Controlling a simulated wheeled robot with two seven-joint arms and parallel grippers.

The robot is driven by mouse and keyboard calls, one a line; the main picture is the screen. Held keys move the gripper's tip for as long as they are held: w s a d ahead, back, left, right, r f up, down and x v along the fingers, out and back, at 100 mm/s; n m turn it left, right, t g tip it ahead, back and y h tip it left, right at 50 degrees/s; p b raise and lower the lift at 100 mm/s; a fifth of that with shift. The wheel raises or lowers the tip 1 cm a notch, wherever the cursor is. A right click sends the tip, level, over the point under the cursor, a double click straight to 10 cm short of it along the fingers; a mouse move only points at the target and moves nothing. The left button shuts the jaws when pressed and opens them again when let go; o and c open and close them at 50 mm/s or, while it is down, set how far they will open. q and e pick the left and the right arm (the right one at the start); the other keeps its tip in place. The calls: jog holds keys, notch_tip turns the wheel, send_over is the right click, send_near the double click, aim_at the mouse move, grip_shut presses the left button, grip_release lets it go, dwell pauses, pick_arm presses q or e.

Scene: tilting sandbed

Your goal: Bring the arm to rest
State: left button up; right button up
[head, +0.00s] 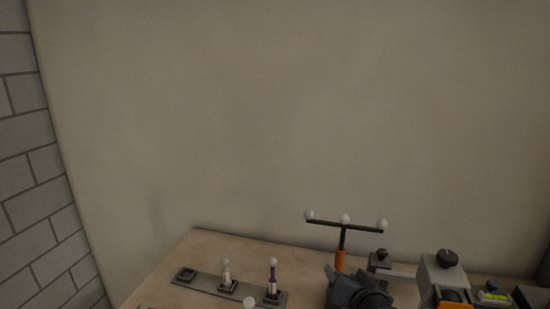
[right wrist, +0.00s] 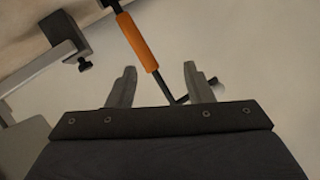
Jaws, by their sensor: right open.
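My right gripper (right wrist: 160,68) is open in the right wrist view, its two grey fingers apart. A marker wand with an orange handle (right wrist: 138,42) and a black stem shows behind the fingers, crossing the gap between them in the picture. I cannot tell how far it is from the fingertips. In the head view the wand (head: 343,240) stands upright, with three white balls on its black crossbar. A dark shape (head: 357,292), probably my right wrist, hides the lower end of its handle. My left gripper is not in view.
A grey strip rack (head: 205,283) at the table's left holds a white-topped post (head: 226,275) and a purple post (head: 273,278). A black-knobbed device (head: 441,277) and a level vial (head: 494,297) are at right. A plain wall (head: 250,120) rises behind the table (head: 215,240).

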pick_arm(q)
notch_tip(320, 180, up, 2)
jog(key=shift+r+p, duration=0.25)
jog(key=shift+p, duration=0.8)
pick_arm(e)
jog(key=s+d+f+n+g+y, duration=0.1)
jog(key=s+g, duration=0.3)
jog(key=s, duration=0.9)
jog(key=s+d+f+n+g+y, duration=0.1)
jog(key=s+d+g, duration=0.3)
jog(key=s, duration=0.8)
jog(key=shift+s+d+f, duration=0.15)
jog(key=shift+s+f, duration=0.05)
jog(key=shift+s, duration=0.15)
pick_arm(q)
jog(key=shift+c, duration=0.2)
